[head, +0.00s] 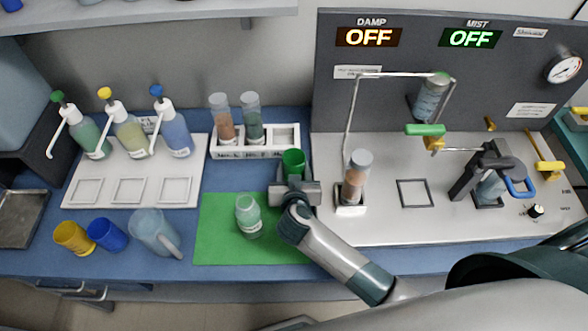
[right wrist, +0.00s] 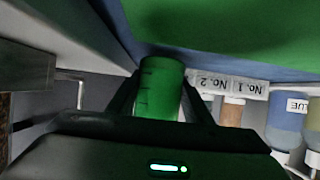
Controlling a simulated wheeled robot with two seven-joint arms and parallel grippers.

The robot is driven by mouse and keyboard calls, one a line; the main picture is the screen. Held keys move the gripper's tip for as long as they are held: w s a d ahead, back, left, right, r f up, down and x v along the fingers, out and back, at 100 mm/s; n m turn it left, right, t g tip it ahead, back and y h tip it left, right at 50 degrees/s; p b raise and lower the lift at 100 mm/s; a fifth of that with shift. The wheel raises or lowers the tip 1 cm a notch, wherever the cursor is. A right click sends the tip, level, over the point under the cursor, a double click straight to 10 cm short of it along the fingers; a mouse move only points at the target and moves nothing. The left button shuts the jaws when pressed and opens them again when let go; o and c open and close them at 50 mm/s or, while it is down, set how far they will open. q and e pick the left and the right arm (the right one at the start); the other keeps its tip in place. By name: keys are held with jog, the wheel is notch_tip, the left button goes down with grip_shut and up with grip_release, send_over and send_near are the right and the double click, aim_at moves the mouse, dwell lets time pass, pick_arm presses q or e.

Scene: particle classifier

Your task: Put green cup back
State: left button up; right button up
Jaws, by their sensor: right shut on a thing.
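The green cup (head: 293,160) is upright in the head view, just beyond the far right part of the green mat (head: 222,250) and in front of the white vial rack. My right gripper (head: 294,180) is shut on it, and its body hides the lower part of the cup. The cup (right wrist: 160,85) also shows between the fingers in the right wrist view, with dark marks on its side. I cannot tell whether it touches the table. A yellow cup (head: 73,238) and a blue cup (head: 107,235) stand at the left front. My left gripper is out of view.
A clear jug (head: 155,233) stands beside the blue cup. Three pump bottles stand on a white tray (head: 168,190). The vial rack (head: 284,133) holds two vials. The grey machine (head: 390,222) fills the right side.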

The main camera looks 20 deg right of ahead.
jog(key=shift+f, duration=0.35)
jog(key=shift+f, duration=0.1)
jog(key=o, duration=1.1)
jog(key=shift+o, duration=0.2)
jog(key=b+v, duration=0.1)
jog(key=v, duration=1.1)
